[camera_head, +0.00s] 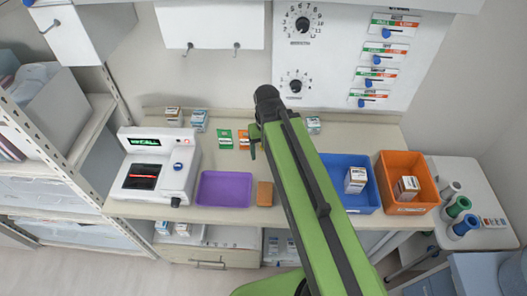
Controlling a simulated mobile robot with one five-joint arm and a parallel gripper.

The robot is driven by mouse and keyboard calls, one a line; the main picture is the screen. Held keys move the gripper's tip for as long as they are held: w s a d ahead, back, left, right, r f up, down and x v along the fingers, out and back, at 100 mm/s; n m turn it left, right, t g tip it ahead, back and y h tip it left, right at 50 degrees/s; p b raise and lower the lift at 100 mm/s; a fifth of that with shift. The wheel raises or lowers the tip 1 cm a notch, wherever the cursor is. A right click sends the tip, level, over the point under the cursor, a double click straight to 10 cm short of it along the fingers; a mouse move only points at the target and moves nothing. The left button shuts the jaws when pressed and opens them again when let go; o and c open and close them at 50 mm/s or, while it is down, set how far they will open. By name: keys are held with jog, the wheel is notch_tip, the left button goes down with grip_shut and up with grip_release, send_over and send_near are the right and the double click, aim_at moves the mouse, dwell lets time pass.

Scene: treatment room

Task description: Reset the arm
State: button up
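My green arm (312,200) rises from the bottom of the view across the middle of the counter. Its dark upper joint (267,96) stands in front of the back wall. A small green and dark part of my arm shows just left of this joint. I cannot make out the fingers of my gripper; they seem hidden behind the arm, and whether they hold anything does not show.
The counter (240,214) holds a white device (178,170), a purple tray (223,189), a brown block (265,194), small boxes, a blue bin (337,168) and an orange bin (424,180), each bin with a box inside. Shelving (75,165) stands left; a side table with spools stands right.

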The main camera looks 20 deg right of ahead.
jog(key=shift+a, duration=0.75)
notch_tip(320, 180, down, 9)
jog(key=b, duration=0.8)
jog(key=shift+r+b, duration=0.2)
jog(key=shift+b, duration=0.1)
jog(key=shift+r+p, duration=0.35)
